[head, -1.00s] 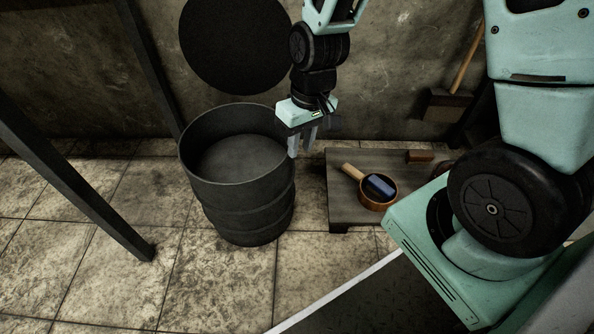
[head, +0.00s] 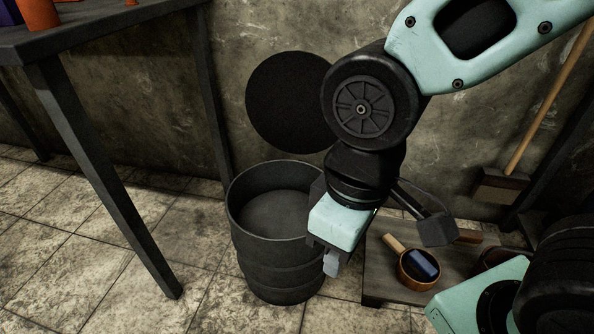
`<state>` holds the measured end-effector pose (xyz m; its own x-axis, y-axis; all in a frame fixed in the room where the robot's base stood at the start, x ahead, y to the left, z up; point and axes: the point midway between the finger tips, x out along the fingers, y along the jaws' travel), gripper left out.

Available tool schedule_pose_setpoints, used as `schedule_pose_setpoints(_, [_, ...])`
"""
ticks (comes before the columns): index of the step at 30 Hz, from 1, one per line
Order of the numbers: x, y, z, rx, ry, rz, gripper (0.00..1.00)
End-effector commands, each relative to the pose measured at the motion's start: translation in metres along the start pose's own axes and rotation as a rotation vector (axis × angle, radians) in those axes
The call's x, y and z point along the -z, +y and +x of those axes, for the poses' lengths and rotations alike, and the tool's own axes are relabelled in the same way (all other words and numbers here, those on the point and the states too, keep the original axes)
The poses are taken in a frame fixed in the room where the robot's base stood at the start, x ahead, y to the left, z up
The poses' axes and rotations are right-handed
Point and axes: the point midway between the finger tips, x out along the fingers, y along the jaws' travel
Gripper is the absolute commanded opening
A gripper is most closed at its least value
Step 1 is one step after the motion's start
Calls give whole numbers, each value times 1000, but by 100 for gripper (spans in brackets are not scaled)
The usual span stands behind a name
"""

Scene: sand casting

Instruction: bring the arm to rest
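My gripper (head: 331,264) hangs in front of the right side of the dark barrel (head: 280,262), pointing down. Its fingers are small and seen nearly edge-on, so I cannot tell whether they are apart. I see nothing held at the fingertips. My arm comes in from the upper right, bends at a black joint and covers part of the wall and the low wooden stand.
The open barrel stands on the tiled floor. A low wooden stand (head: 377,290) right of it bears a round wooden-handled pan (head: 405,277) with a dark blue block (head: 424,263) in it. A dark table (head: 110,32) is at left; a broom (head: 502,184) leans right.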

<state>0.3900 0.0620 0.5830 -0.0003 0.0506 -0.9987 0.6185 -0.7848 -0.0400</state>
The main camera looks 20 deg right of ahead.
Motion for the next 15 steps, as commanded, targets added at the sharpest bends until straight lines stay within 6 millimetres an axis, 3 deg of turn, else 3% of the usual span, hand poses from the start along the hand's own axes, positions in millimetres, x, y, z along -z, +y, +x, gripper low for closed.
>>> schedule_pose_setpoints(5, [2, -2, -40, 0, 1, 1, 26])
schedule_pose_setpoints(15, [5, -6, -146, 0, 1, 1, 26])
